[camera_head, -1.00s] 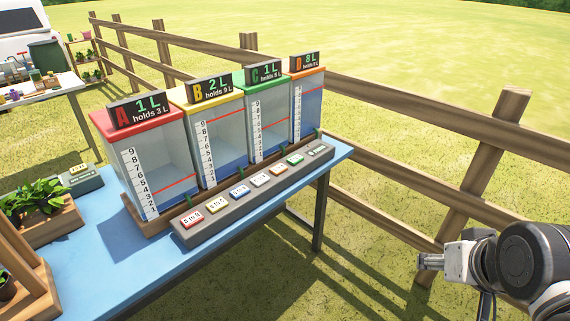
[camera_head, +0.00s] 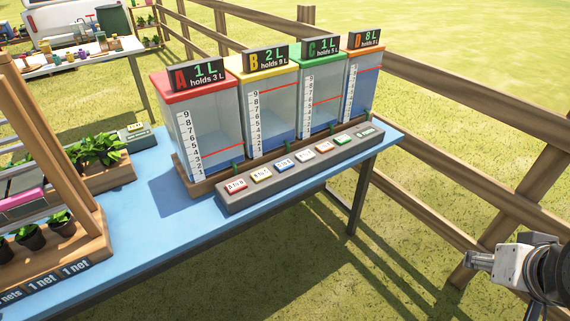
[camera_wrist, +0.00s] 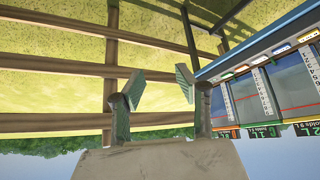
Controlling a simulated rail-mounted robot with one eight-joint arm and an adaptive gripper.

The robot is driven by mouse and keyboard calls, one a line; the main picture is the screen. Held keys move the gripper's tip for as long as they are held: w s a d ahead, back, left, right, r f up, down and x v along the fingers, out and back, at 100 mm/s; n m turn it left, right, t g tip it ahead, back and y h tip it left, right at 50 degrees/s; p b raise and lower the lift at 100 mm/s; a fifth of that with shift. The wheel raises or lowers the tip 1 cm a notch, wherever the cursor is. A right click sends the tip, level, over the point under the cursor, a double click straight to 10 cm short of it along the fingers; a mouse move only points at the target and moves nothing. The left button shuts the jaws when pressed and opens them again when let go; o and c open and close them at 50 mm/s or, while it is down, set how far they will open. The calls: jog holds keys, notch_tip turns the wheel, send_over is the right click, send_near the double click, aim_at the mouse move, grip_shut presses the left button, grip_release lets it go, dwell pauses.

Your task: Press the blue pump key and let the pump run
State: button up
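The blue pump key (camera_head: 284,165) is on the grey key panel (camera_head: 240,202) at the front of the tanks, between a yellow key (camera_head: 261,175) and a white key (camera_head: 304,156). Tank A (camera_head: 205,130) has a red lid and reads 1 L. Tank B (camera_head: 270,105) reads 2 L, tank C (camera_head: 323,90) 1 L and tank D (camera_head: 362,85) 8 L. My gripper (camera_wrist: 160,90) shows open and empty in the wrist view, its fingers apart. In the head view it is at the lower right, off the table and well right of the panel.
A red key (camera_head: 235,185), an orange key (camera_head: 324,147) and a green key (camera_head: 344,139) share the panel. A wooden fence (camera_head: 470,90) runs behind and right. Potted plants (camera_head: 97,150) and a wooden rack (camera_head: 70,245) stand on the blue table (camera_head: 150,215) at left.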

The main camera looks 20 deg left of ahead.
grip_shut()
dwell(1.2)
